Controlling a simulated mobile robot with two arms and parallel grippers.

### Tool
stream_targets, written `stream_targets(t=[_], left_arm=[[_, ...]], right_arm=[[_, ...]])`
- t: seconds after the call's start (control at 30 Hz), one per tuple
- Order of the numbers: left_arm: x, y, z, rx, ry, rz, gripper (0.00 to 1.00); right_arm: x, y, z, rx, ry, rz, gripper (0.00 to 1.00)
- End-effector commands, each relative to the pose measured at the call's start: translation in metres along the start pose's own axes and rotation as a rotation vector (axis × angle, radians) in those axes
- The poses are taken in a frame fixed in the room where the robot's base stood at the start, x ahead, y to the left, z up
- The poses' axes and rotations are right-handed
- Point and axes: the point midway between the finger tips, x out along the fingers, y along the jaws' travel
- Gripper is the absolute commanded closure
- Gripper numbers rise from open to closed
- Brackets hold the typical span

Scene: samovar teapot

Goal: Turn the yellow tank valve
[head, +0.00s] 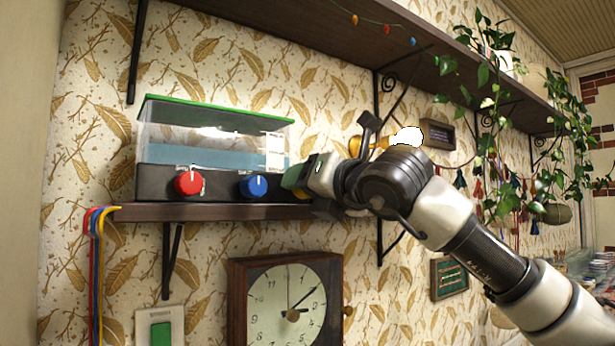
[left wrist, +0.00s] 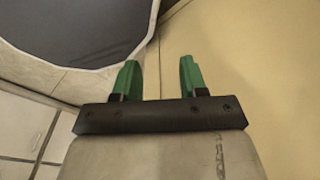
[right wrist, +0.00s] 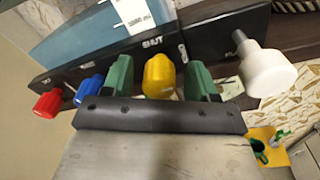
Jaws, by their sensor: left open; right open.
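The yellow tank valve (right wrist: 158,78) shows in the right wrist view, on the dark base below the water tank. My right gripper (right wrist: 161,72) is open, with a green finger on either side of the valve; I cannot tell whether they touch it. The tank (head: 205,138) is clear with a green lid and bluish water. My left gripper (left wrist: 156,80) is open and empty, seen only in the left wrist view.
A red valve (head: 188,183) and a blue valve (head: 253,186) sit left of the yellow one. A white knob (right wrist: 268,72) is to its right. The tank stands on a wooden shelf (head: 215,212), above a clock (head: 287,303). A higher shelf (head: 330,30) runs overhead.

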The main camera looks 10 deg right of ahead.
Motion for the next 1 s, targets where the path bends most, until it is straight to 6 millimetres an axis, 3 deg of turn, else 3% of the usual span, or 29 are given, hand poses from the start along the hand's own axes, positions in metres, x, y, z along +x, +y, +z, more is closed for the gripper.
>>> stream_targets(t=[0.3, 0.63, 1.0], left_arm=[[-0.0013, 0.0002, -0.0001, 0.000, 0.000, 0.000, 0.57], [-0.0014, 0.0004, -0.0002, 0.000, 0.000, 0.001, 0.57], [0.0049, 0.0007, 0.0003, -0.001, 0.000, 0.001, 0.57]], right_arm=[[0.0035, -0.0004, -0.0008, 0.001, 0.000, 0.000, 0.41], [0.0033, -0.0004, -0.0006, 0.001, 0.000, 0.000, 0.90], [0.0033, -0.0009, -0.0018, -0.065, 0.004, -0.001, 0.90]])
